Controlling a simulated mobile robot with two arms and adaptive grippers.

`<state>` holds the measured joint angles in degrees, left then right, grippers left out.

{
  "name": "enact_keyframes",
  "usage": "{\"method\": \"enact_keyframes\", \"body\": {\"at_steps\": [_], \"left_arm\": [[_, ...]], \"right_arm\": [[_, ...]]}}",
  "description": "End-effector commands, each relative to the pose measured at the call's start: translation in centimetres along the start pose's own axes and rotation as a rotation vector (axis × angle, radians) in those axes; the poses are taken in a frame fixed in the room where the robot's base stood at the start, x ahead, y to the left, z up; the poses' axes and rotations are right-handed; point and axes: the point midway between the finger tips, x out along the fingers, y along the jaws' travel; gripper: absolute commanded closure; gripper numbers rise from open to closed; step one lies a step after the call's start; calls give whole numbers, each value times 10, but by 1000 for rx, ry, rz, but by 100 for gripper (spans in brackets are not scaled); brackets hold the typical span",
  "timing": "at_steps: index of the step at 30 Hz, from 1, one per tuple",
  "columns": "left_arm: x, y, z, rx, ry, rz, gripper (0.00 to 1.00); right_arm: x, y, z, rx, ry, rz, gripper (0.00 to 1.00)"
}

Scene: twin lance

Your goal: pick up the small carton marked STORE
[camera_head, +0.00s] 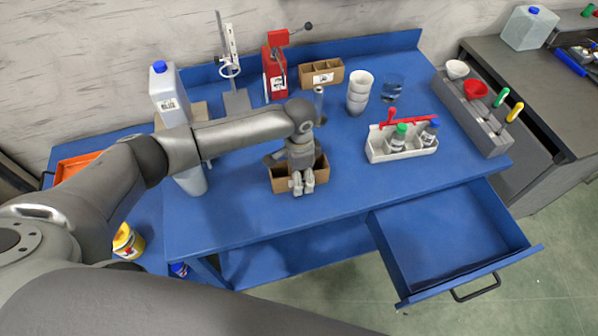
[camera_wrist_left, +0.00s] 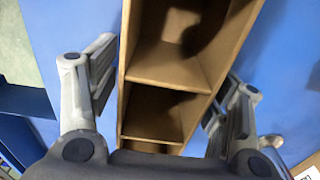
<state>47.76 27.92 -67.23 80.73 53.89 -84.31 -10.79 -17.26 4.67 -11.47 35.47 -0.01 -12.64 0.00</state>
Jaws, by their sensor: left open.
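A small open brown carton (camera_head: 285,184) with compartments stands near the middle of the blue table; no lettering on it can be read. My left gripper (camera_head: 303,186) is above it and hides part of its front. In the left wrist view, the carton (camera_wrist_left: 165,68) lies between the gripper's two open fingers (camera_wrist_left: 160,85), with visible gaps at both sides and its dividers showing. A second divided carton (camera_head: 320,76) with a white label stands at the back of the table. Its print is too small to read. My right gripper is out of view.
A white caddy (camera_head: 402,153) with bottles stands right of the near carton. An open drawer (camera_head: 448,238) juts out at the front right.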

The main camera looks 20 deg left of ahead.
Motion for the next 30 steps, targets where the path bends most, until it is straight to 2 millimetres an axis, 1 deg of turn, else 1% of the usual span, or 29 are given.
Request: {"method": "enact_keyframes", "body": {"at_steps": [5, 8, 16, 17, 25, 30], "left_arm": [[0, 0, 0, 0, 0, 0, 29], [0, 0, 0, 0, 0, 0, 40], [0, 0, 0, 0, 0, 0, 75], [0, 0, 0, -1, 0, 0, 76], [-2, 0, 0, -1, 1, 0, 76], [-13, -1, -1, -1, 3, -1, 76]], "right_arm": [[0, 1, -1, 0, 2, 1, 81], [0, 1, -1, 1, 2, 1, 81], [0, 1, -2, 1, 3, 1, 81], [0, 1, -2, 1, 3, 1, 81], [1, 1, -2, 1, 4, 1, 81], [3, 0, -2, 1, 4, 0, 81]]}}
